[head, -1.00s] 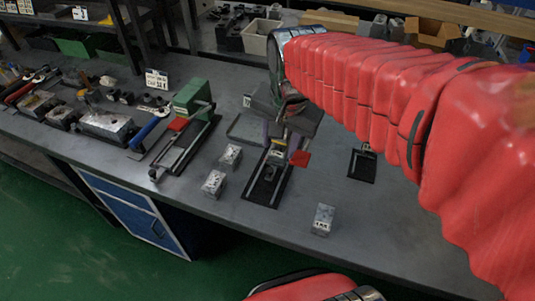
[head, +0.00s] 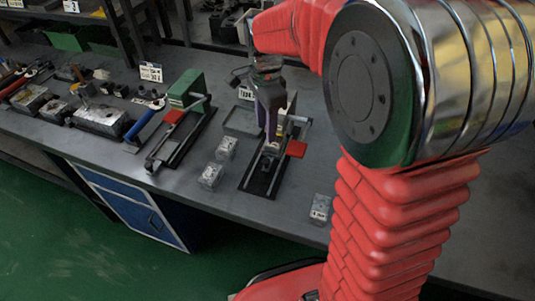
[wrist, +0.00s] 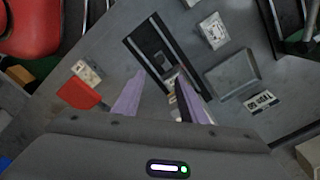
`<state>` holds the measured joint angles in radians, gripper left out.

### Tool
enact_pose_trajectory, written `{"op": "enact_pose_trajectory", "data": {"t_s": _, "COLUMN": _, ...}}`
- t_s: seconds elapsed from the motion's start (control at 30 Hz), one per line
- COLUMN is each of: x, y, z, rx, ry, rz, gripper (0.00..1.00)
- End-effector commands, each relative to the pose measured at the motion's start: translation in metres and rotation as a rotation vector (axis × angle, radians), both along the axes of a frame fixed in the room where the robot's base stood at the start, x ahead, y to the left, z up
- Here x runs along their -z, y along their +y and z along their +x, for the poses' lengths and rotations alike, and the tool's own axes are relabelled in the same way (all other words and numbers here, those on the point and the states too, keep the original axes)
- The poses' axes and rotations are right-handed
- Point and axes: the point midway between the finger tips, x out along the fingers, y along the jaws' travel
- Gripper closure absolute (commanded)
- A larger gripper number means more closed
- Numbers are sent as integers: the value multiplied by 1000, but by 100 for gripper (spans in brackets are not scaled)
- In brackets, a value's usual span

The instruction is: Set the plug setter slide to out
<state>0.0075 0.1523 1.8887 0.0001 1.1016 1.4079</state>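A device with a black rail base (head: 258,180) stands mid-bench, with a red flag (head: 296,148) on its right; I take it for the plug setter. In the wrist view its black base (wrist: 146,38) runs away from my fingers, and the red flag (wrist: 78,94) lies to the left. A small grey block-like part (wrist: 170,74) on the rail shows between the fingertips; it may be the slide. My gripper (head: 269,138) points down over the device. In the wrist view my gripper (wrist: 160,78) has its two purple fingers apart. Contact cannot be told.
A green device (head: 186,90) with a red pad stands to the left. Small metal blocks (head: 226,148) (head: 210,175) (head: 320,208) sit around the base. A shallow grey tray (wrist: 232,74) and a label card (wrist: 262,102) lie beside it. My arm hides the bench's right side.

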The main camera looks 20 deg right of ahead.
Motion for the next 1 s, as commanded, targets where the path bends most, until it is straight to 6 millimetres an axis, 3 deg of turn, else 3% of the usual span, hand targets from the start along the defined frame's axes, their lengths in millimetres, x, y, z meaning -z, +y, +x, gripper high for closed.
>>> {"op": "enact_pose_trajectory", "data": {"t_s": 0.27, "x": 2, "y": 0, "z": 0, "rx": -2, "ry": 0, "rz": 0, "gripper": 62}}
{"op": "enact_pose_trajectory", "data": {"t_s": 0.47, "x": 17, "y": 0, "z": -1, "rx": -3, "ry": 2, "rz": 0, "gripper": 62}}
{"op": "enact_pose_trajectory", "data": {"t_s": 1.0, "x": 99, "y": 0, "z": -1, "rx": -3, "ry": 2, "rz": 0, "gripper": 62}}
